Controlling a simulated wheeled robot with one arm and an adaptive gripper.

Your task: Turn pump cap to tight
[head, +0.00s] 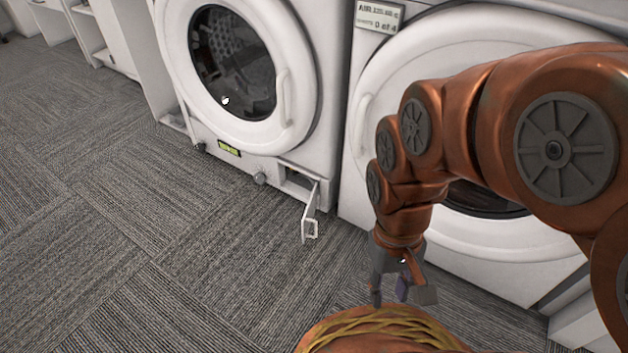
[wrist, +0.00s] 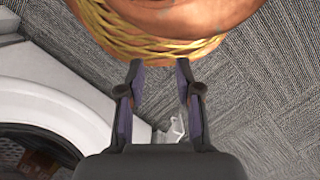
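The left white washer (head: 325,110) has a small open hatch (head: 297,178) low on its front, at the right corner. Its white flap (head: 310,212) hangs out over the carpet. A small grey round knob (head: 260,178) sits just left of the hatch. I cannot tell whether this knob or something inside the dark hatch is the pump cap. My gripper (head: 390,291) points down, right of the flap and apart from it.
A second white machine (head: 357,140) stands close on the right, partly behind my arm. White open shelving (head: 135,50) stands to the left. The grey carpet (head: 130,240) in front of the left washer is clear.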

